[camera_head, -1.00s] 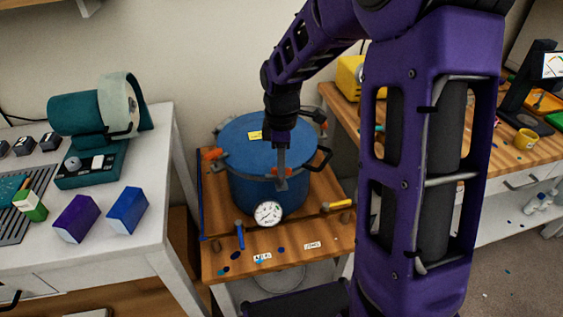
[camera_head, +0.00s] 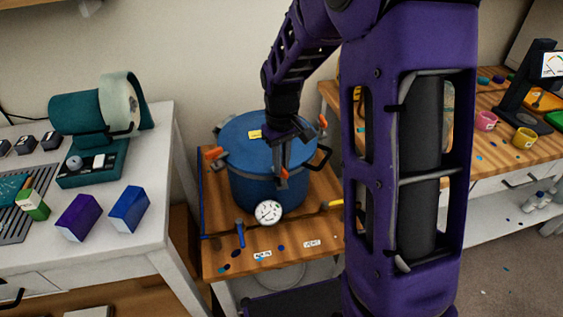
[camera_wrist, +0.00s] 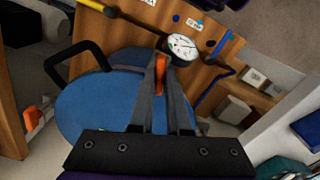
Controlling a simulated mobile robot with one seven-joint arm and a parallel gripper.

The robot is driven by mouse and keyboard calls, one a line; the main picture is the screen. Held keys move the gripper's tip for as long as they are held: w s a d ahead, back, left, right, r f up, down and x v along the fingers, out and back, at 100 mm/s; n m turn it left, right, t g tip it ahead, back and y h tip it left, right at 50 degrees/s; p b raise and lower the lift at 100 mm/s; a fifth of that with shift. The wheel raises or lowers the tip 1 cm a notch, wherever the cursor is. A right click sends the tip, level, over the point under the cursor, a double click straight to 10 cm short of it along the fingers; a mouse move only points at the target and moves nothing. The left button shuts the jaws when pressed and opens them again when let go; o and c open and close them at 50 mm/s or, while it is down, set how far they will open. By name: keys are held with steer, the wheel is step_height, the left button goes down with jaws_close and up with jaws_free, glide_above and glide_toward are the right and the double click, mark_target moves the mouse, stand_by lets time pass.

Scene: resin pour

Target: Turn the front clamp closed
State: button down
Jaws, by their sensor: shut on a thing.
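A blue pressure pot (camera_head: 247,150) stands on the small wooden-topped stand, its lid facing up. The front clamp (camera_head: 284,173) has an orange handle at the pot's front rim, above the dial gauge (camera_head: 268,212). My gripper (camera_head: 282,166) reaches down over the lid's front edge and is shut on this clamp. In the wrist view the orange clamp handle (camera_wrist: 160,68) sits between the fingertips, close to the gauge (camera_wrist: 181,46). The fingers hide part of the clamp. Other orange clamps show at the pot's left side (camera_head: 213,153) and right back (camera_head: 322,121).
A black pot handle (camera_head: 322,158) sticks out at the right. The stand's front holds a blue-handled valve (camera_head: 240,233), a yellow-handled valve (camera_head: 332,205) and labels. A white table (camera_head: 150,225) is at left; a wooden bench (camera_head: 500,160) is at right.

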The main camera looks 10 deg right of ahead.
steer(key=shift+m, duration=1.9)
steer(key=c, duration=0.9)
jaws_free()
step_height(320, 180, up, 18)
steer(key=shift+f+p, duration=0.25)
steer(key=shift+p, duration=0.95)
